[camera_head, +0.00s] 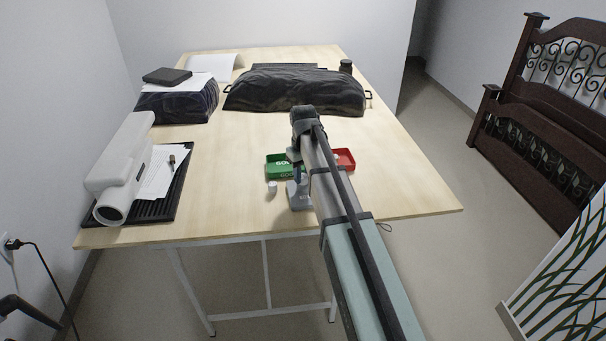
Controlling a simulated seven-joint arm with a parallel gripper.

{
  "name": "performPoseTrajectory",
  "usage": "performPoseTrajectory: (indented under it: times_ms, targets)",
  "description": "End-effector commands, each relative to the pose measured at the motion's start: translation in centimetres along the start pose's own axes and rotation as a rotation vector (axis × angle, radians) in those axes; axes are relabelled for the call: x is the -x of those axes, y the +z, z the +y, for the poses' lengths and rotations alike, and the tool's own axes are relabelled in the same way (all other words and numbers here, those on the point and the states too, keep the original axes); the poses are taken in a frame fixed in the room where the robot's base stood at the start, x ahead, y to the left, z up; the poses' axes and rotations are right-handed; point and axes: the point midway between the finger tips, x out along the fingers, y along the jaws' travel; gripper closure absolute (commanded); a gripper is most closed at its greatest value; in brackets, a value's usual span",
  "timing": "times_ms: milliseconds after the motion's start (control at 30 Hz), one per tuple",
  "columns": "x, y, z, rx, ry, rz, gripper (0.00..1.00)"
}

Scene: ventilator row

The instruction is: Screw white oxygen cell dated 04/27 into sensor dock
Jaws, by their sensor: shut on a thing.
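A small white cylinder (272,187), which looks like an oxygen cell, stands on the table just in front of the green tray. Its date is too small to read. A grey-blue upright piece with a pale base (299,196), possibly the sensor dock, stands to its right, close beside my arm. My gripper (294,156) points down by the right edge of the green tray, behind that upright piece. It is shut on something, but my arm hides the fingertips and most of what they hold. I cannot tell whether the held thing is a white cell.
A green tray (283,174) marked GOOD and a red tray (346,158) flank my arm. A white device (121,170) and papers lie on a black rack at left. A dark covered bulk (295,92) fills the back. The right side of the table is clear.

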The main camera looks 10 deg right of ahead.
Motion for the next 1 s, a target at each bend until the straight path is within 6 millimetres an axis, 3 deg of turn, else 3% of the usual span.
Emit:
performPoseTrajectory:
  times_ms: [200,533,800,1000]
  targets:
    - [-0.01,0.01,0.00,-0.131,0.001,0.000,0.99]
    - [-0.02,0.01,0.00,-0.153,0.001,0.000,0.99]
    - [-0.02,0.01,-0.01,-0.336,0.002,0.000,0.99]
    - [-0.02,0.01,0.00,-0.371,0.002,0.000,0.99]
